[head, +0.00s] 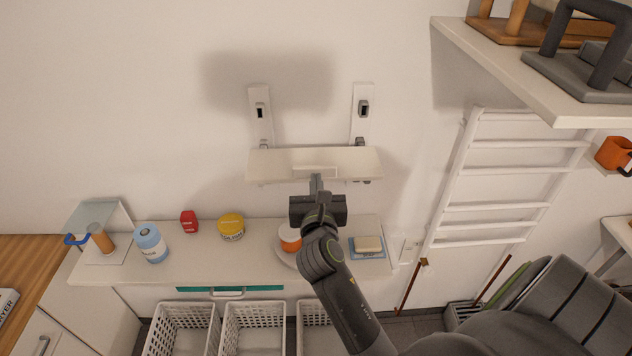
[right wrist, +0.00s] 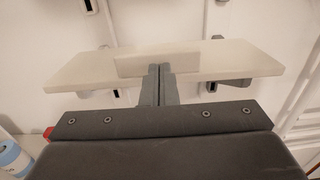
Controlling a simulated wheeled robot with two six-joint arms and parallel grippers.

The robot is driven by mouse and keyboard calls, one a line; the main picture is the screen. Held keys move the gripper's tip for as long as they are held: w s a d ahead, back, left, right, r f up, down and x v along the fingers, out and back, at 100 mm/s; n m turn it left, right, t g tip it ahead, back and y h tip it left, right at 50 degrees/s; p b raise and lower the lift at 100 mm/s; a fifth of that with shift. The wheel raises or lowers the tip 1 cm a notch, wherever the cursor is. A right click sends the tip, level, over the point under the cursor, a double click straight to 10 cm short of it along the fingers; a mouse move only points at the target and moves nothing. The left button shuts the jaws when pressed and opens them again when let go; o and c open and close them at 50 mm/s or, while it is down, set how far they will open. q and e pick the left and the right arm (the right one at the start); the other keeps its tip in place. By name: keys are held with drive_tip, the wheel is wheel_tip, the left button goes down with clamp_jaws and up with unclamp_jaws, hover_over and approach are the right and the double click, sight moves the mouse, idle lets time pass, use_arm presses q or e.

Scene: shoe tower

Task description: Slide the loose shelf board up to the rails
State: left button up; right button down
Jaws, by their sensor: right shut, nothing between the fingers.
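The loose shelf board (head: 350,160) is a pale cream slab in front of the wall, just below two white wall rails, the left rail (head: 259,122) and the right rail (head: 361,120). Each rail has a dark slot and a bracket near its foot. The board also fills the upper right wrist view (right wrist: 225,60), with a small raised block at its middle front. My right gripper (head: 316,180) is shut and empty, its fingertips (right wrist: 161,72) at that block. Whether they touch it, and whether the board's back edge meets the rails, I cannot tell. My left gripper is out of view.
Below, a counter (head: 200,262) holds a blue-labelled bottle (head: 150,243), a red container (head: 189,221), a yellow tin (head: 231,227) and a soap dish (head: 366,251). A white ladder rack (head: 490,190) stands right. A high shelf (head: 500,65) juts in at upper right.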

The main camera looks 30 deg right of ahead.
sight(314, 159)
drive_tip(key=shift+x, duration=2.05)
